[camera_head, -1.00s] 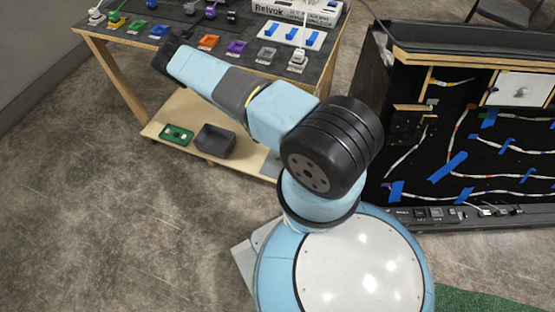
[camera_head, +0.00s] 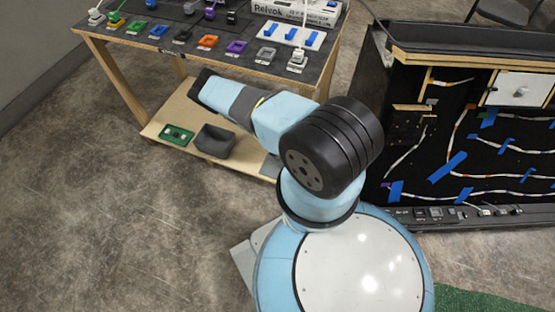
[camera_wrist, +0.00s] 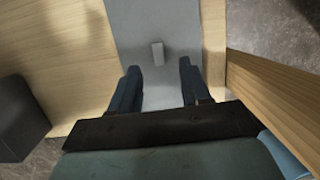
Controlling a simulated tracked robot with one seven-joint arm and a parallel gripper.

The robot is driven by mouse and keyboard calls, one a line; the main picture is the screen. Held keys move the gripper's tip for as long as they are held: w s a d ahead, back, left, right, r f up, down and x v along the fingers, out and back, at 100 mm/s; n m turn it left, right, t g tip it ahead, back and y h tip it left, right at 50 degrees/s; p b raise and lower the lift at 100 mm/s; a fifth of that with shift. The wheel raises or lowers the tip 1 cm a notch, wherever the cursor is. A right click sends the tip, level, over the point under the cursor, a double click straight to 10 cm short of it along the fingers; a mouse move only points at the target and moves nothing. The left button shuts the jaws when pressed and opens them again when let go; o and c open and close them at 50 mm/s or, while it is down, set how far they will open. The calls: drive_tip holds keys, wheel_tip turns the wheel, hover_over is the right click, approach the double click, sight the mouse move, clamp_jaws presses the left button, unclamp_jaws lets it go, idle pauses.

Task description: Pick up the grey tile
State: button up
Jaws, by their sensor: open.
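A small light-grey tile (camera_wrist: 158,53) shows in the wrist view on a grey sheet (camera_wrist: 152,20) that lies on the wooden lower shelf. My gripper (camera_wrist: 158,65) is open, with its two dark fingers apart and nothing between them. The tile appears just ahead of the fingertips, roughly centred between them. I cannot tell the remaining height above it. In the head view part of the grey sheet shows at the shelf's right end (camera_head: 270,166); the tile and my fingers are hidden there behind my arm.
A dark grey bin (camera_head: 214,141) stands on the lower shelf, left of my gripper in the wrist view (camera_wrist: 18,115). A green board (camera_head: 177,135) lies beside it. A wooden table leg (camera_wrist: 280,105) stands close on the right. The tabletop (camera_head: 187,48) with coloured holders is above the shelf.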

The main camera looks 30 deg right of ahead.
drive_tip(key=shift+x, duration=2.7)
drive_tip(key=shift+w, duration=0.1)
drive_tip(key=shift+c, duration=0.2)
clamp_jaws()
